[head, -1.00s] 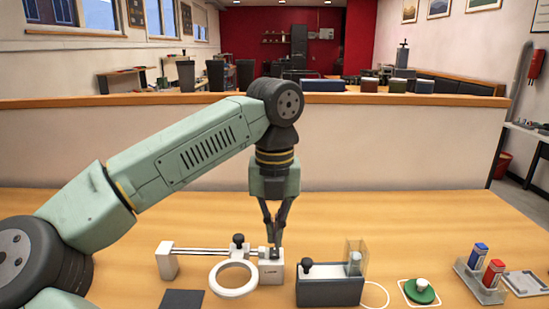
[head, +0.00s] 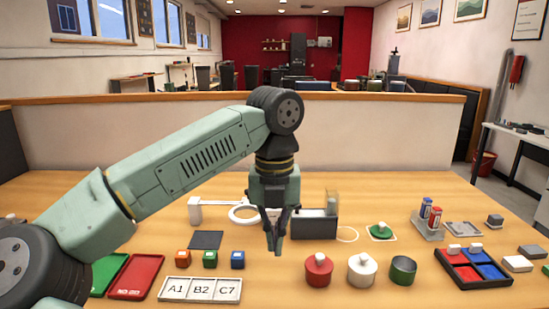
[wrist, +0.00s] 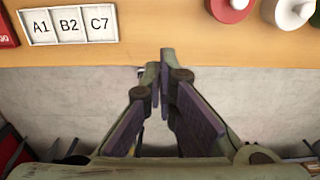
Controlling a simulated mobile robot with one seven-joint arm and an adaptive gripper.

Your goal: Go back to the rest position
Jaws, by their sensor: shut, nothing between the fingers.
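My gripper (head: 274,246) hangs pointing down over the table (head: 425,192) in the head view, in front of the laser marker's white ring and grey block. Its fingertips are together with nothing between them. In the wrist view the gripper (wrist: 160,68) also shows shut and empty, over the table's front edge and the floor. The grey block (head: 312,227) with a clear shield stands behind it to the right. The white ring on its rail (head: 238,215) is partly hidden by my gripper.
A tray labelled A1, B2, C7 (head: 174,299) lies at the front, with small orange, green and blue cubes (head: 237,260) behind it. A red round pot (head: 318,270), a white pot (head: 362,269) and a green cup (head: 403,270) stand right. A red-and-blue compartment tray (head: 449,256) lies further right.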

